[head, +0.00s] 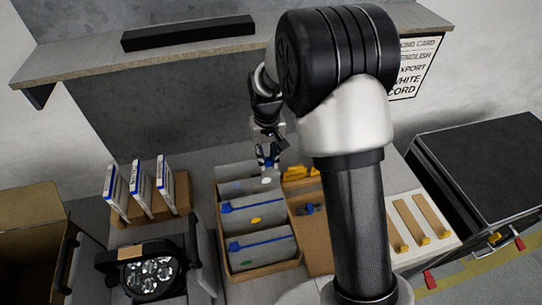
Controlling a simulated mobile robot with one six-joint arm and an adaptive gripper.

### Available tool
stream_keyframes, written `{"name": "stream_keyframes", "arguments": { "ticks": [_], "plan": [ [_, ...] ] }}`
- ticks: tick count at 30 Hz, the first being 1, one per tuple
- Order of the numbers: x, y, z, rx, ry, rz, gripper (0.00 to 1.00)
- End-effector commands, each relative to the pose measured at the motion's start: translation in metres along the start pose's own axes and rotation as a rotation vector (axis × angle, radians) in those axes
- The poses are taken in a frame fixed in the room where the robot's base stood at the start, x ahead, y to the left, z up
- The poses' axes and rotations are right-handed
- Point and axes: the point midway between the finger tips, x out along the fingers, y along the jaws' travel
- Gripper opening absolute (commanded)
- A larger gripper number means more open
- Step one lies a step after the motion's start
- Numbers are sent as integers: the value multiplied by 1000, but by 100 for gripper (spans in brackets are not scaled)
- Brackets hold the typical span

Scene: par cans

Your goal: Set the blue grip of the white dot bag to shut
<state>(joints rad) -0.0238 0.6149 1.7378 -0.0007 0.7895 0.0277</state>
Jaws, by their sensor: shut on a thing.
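The white dot bag (238,188) is the rearmost of three grey bags standing in a wooden tray (268,270). Its pale dot shows just below my gripper. My gripper (268,163) is at this bag's top edge and is shut on its blue grip. The jaws hide most of that grip, so I cannot tell whether it is open or shut. The middle bag (275,213) has a yellow dot and a long blue grip (250,203) along its top.
Yellow clips (300,173) lie in a compartment right of the bags. Upright white and blue packs (140,188) stand left, behind a black par can (148,272). A shelf (90,62) with a black bar crosses behind. A dark case (485,165) stands right, a cardboard box (30,225) left.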

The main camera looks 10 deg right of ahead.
Motion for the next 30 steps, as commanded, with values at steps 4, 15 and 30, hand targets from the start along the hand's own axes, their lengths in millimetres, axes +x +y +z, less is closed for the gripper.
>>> {"name": "stream_keyframes", "arguments": {
  "ticks": [4, 15, 30],
  "plan": [
    [-1, -41, 0, -8, 1, -1, 0],
    [-1, -132, 0, -3, 1, 0, 0],
    [0, -140, 0, 1, 1, -1, 24]
  ]
}}
